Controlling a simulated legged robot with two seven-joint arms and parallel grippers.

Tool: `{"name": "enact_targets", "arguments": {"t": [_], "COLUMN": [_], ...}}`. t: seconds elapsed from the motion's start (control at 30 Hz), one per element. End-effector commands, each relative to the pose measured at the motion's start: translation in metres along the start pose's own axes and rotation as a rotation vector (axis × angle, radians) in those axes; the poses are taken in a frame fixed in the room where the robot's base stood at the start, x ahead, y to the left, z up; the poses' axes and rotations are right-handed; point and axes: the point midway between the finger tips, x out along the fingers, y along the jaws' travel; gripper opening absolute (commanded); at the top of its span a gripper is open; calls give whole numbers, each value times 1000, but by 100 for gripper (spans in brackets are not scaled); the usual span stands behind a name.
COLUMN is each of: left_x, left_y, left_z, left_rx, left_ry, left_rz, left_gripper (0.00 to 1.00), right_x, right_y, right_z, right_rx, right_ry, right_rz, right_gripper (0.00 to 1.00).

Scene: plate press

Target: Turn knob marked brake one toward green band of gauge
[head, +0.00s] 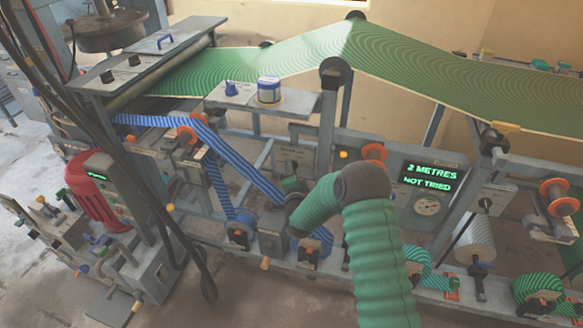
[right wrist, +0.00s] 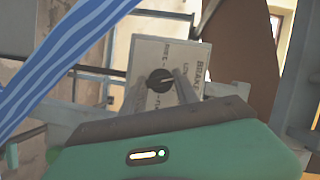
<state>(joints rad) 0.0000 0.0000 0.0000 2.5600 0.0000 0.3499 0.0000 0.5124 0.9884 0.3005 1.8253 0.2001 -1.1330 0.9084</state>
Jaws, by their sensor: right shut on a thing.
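The knob (right wrist: 160,80) is small, round and black with a pale pointer mark, on a pale plate (right wrist: 147,52) lettered BRAKE in the right wrist view. The rest of the lettering is too small to read surely. My right gripper (right wrist: 163,90) is shut on the knob, one grey finger on each side. In the head view my right gripper (head: 293,190) is at the frame below the web, and the knob is not clearly seen.
A blue striped strap (head: 222,150) runs down to the left of my right gripper and crosses the wrist view's left side. A green patterned web (head: 330,60) runs above. Orange-flanged rollers (head: 374,153) and frame bars stand close by.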

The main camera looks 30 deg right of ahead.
Motion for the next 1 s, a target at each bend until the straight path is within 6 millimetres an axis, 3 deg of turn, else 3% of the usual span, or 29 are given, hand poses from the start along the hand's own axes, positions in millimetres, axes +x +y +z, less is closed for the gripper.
{"name": "enact_targets", "arguments": {"t": [0.3, 0.83, 0.87, 1.0], "left_x": [-10, -11, -11, -11], "left_y": [0, 0, 0, 0], "left_z": [-2, -3, -3, -3], "left_rx": [0, 0, 0, 0], "left_ry": [0, 0, 0, 0], "left_rz": [0, 0, 0, 0], "left_gripper": [0, 0, 0, 0], "right_x": [-2, -2, -2, -2], "right_y": [5, 6, 6, 5], "right_z": [3, 4, 4, 3], "right_rx": [-119, -142, -142, -141], "right_ry": [-9, -10, -10, -8], "right_rz": [61, 73, 73, 70], "right_gripper": [0, 0, 38, 56]}}
